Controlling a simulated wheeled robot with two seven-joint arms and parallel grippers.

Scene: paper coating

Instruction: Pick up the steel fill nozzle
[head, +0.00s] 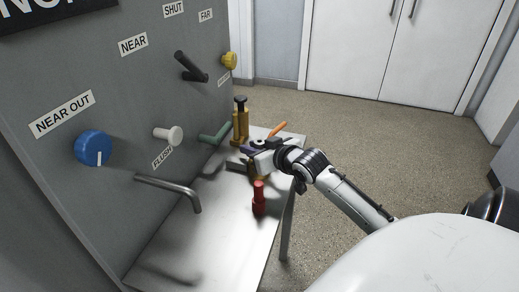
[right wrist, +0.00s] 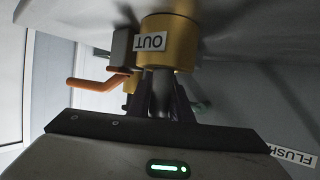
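My right gripper (head: 251,159) is low over the table, at a brass cylinder (head: 259,173) partly hidden beneath it. The right wrist view is upside down and shows this brass cylinder (right wrist: 169,42) with an "OUT" label. The dark fingers of my right gripper (right wrist: 162,92) point at it, around or beside a dark stem; I cannot tell whether they touch or grip it. That stem may be the steel fill nozzle, but this is unclear. A bent grey metal pipe (head: 176,188) sticks out of the panel. My left gripper is not in view.
A brass fitting with a black top (head: 240,122) stands behind the gripper. A red fitting (head: 259,200) stands in front. An orange lever (right wrist: 98,83) is close beside the fingers. The grey panel (head: 120,80) with knobs rises at left. The table's (head: 212,245) front is clear.

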